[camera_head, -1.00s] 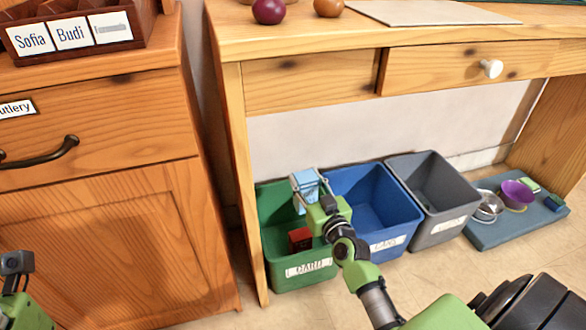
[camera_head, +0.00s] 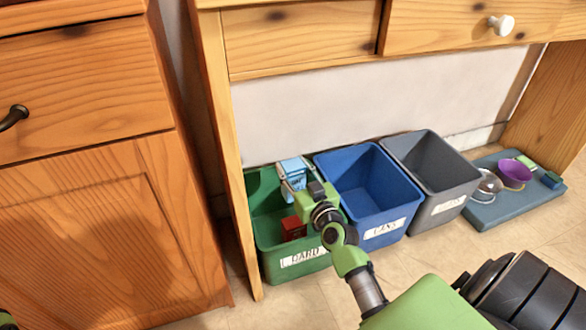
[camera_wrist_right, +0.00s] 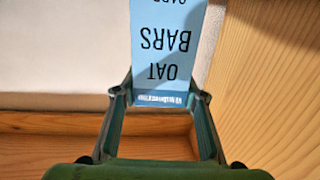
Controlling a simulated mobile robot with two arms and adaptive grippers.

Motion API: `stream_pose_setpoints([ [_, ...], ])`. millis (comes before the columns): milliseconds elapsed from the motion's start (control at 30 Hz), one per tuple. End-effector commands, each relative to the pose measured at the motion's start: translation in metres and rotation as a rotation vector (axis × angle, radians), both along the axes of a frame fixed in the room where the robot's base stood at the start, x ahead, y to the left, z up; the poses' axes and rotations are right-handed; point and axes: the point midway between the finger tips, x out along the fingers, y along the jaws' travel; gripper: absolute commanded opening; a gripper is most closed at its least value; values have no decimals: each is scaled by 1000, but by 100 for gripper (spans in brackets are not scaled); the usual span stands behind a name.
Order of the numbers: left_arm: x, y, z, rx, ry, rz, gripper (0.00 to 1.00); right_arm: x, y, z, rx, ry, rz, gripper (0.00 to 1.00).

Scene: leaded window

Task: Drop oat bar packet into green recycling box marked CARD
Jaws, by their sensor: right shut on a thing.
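The oat bar packet is a light blue carton (camera_head: 293,170) in the head view. It shows close up in the right wrist view (camera_wrist_right: 167,45), with "OAT BARS" upside down. My right gripper (camera_head: 290,186) is shut on it, one finger on each side (camera_wrist_right: 160,98). The packet is over the back right part of the green box (camera_head: 272,265), whose front label reads CARD. I cannot tell its exact height above the box. Only a small part of my left gripper (camera_head: 6,321) shows at the bottom left corner, its fingers out of frame.
A red item (camera_head: 293,228) lies in the green box. A blue box (camera_head: 372,190) and a grey box (camera_head: 435,170) stand to its right. A blue-grey mat (camera_head: 490,212) with bowls is farther right. A desk leg (camera_head: 222,150) stands close at the left of the green box.

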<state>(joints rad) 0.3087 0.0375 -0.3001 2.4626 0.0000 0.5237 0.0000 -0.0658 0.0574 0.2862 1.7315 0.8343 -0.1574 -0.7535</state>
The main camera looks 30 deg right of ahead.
Motion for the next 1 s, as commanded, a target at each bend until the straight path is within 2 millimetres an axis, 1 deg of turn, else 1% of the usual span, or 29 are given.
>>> stream_pose_setpoints([
  [100, -4, 0, 1, 0, -16, 1, 62, 0, 0, -5, 0, -1, 0, 25],
  [433, -5, -1, 3, 2, -18, 1, 62, 0, 0, -4, -1, -1, 0, 25],
  [467, -5, -1, 3, 2, -18, 1, 62, 0, 0, -4, -1, -1, 0, 47],
  [500, -5, -1, 3, 2, -18, 1, 62, 0, 0, -4, -1, -1, 0, 57],
  [533, -5, -1, 3, 2, -18, 1, 62, 0, 0, -4, -1, -1, 0, 59],
  [867, -5, 0, 2, 1, -19, 1, 62, 0, 0, -4, 0, -1, 0, 59],
  [1000, -5, 0, 3, 1, -18, 1, 62, 1, 0, 9, 1, -6, -1, 59],
])
